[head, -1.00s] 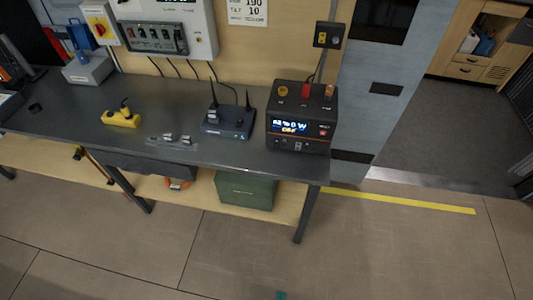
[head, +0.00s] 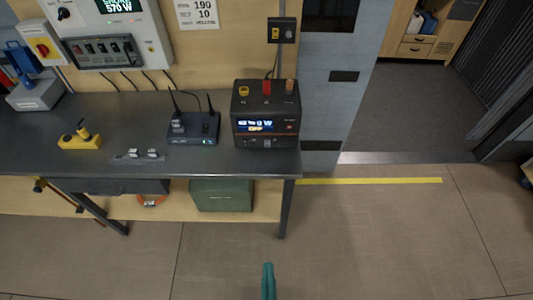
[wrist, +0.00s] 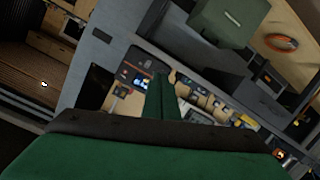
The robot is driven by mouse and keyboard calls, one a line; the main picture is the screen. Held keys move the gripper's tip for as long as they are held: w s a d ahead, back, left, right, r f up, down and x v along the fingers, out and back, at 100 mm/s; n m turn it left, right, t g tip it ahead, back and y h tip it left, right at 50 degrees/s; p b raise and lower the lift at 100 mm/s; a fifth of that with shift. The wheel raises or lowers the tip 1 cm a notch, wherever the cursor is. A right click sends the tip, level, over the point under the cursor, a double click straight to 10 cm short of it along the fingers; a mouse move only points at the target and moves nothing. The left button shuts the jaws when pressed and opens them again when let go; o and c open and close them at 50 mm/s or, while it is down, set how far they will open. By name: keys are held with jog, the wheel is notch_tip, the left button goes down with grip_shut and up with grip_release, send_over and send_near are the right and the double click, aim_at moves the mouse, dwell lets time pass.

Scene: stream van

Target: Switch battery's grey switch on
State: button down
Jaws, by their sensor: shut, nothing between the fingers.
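The battery (head: 266,118) is a black box with a lit display on its front and yellow, red and orange terminals on top. It stands at the right end of the dark workbench (head: 95,165). The display shows a lower orange line that seems to read OFF. A small grey switch (head: 267,143) sits low on its front; its position is too small to tell. My gripper (head: 268,266) is shut and empty, in front of the bench and apart from the battery. In the wrist view my green fingers (wrist: 160,97) are together, with the battery's display (wrist: 140,84) behind them.
A router with antennas (head: 194,127) stands left of the battery. A grey switch strip (head: 138,157) and a yellow device (head: 80,138) lie farther left. A green box (head: 221,195) is on the lower shelf. The floor before the bench is clear.

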aim_at(266, 147)
jog(key=w+r+n+t, duration=0.1)
jog(key=w+n, duration=1.2)
jog(key=w, duration=1.3)
jog(key=shift+w+a+r, duration=0.15)
jog(key=shift+w+r, duration=0.1)
jog(key=shift+r, duration=0.35)
jog(key=shift+w, duration=0.1)
jog(key=w, duration=0.4)
jog(key=w+f, duration=0.1)
jog(key=w, duration=0.8)
jog(key=shift+w+f, duration=0.35)
jog(key=shift+w+f, duration=0.1)
jog(key=shift+w, duration=0.05)
jog(key=shift+s+a+f, duration=0.1)
jog(key=shift+s+a, duration=0.05)
jog(key=shift+s, duration=0.15)
jog(key=s+f, duration=0.1)
jog(key=s, duration=1.2)
jog(key=shift+f, duration=0.3)
